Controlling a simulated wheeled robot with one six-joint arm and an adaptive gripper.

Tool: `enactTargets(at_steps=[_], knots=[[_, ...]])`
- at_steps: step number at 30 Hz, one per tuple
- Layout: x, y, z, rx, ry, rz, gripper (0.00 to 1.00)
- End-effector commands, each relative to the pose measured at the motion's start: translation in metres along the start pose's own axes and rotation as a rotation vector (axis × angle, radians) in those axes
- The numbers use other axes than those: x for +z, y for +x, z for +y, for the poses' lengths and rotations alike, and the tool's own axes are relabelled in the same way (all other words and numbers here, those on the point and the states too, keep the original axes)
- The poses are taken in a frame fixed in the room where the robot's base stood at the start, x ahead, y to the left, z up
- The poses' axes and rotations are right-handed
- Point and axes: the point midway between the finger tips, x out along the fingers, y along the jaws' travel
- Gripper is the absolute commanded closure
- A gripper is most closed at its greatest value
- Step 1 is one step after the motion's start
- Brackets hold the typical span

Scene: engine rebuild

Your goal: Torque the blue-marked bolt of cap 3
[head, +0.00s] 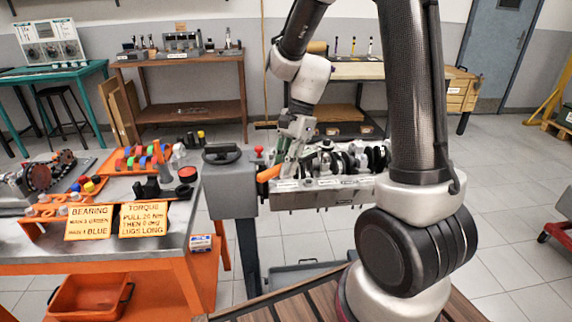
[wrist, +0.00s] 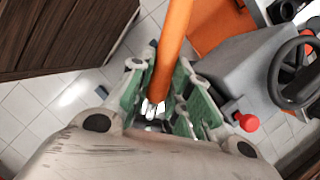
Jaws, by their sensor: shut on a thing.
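My gripper (head: 289,160) is shut on an orange-handled tool (head: 269,174), at the left end of the engine block (head: 322,197). In the wrist view, the orange handle (wrist: 173,45) runs up out of my gripper (wrist: 158,108), with bright metal at its lower end between the green fingers. Whether the tool touches a bolt cannot be told. The crankshaft (head: 350,160) and caps lie along the top of the block, partly hidden by my arm. Cap 3 and its blue-marked bolt cannot be picked out.
A grey unit with a black handwheel (head: 222,153) and a red knob (head: 259,151) adjoins the block's left end. An orange workbench (head: 190,262) at left carries parts, a bearing sign (head: 90,222) and a torque sign (head: 143,219).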

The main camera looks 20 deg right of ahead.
Motion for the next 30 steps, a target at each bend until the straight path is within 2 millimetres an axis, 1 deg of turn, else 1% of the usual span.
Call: enactTargets(at_steps=[14, 30], knots=[[-0.0002, -0.0005, -0.0010, -0.003, 0.002, 0.001, 1.00], [-0.0003, -0.0005, -0.0066, -0.015, 0.033, 0.001, 1.00]])
